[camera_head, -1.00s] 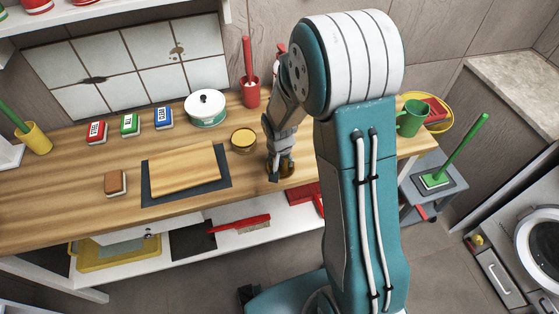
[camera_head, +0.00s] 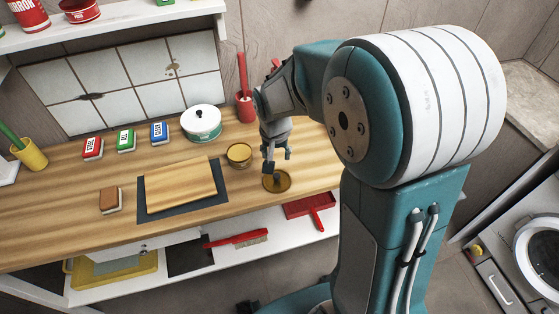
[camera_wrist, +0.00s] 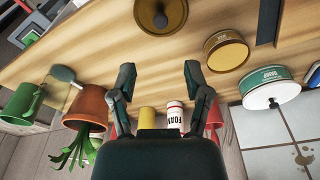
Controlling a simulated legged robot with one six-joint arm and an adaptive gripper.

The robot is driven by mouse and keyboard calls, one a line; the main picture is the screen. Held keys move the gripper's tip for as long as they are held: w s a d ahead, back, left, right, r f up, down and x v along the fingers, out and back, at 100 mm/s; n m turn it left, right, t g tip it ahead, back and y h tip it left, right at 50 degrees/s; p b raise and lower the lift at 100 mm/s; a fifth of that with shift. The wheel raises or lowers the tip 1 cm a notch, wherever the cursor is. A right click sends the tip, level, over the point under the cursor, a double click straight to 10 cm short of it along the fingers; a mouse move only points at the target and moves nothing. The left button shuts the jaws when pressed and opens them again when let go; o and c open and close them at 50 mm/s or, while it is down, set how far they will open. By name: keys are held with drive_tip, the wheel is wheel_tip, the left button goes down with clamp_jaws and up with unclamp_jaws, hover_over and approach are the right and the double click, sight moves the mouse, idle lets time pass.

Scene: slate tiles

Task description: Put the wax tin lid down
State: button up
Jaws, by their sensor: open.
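The wax tin lid (camera_head: 284,183), a round golden-brown disc, lies flat on the wooden counter near its front edge. In the wrist view the lid (camera_wrist: 178,16) is cut off by the top edge, with a dark knob at its middle. My gripper (camera_head: 277,160) is just above and behind the lid. In the wrist view its two fingers (camera_wrist: 160,72) are spread apart with nothing between them. The wax tin (camera_head: 239,155), a short yellow-brown round tin, stands left of the lid; it also shows in the wrist view (camera_wrist: 227,52).
A white and green pot (camera_head: 203,123) stands behind the tin. A wooden board (camera_head: 180,184) on a dark mat lies to the left. In the wrist view, a plant pot (camera_wrist: 88,107) and green mug (camera_wrist: 22,103) are beyond the fingers.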

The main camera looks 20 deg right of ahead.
drive_tip(key=s+r+n+t, duration=0.4)
drive_tip(key=s+r, duration=1.1)
drive_tip(key=s, duration=0.4)
drive_tip(key=shift+s+d+r+y, duration=0.2)
drive_tip(key=shift+d+y, duration=0.1)
drive_tip(key=shift+y, duration=0.1)
drive_tip(key=shift+w, duration=0.1)
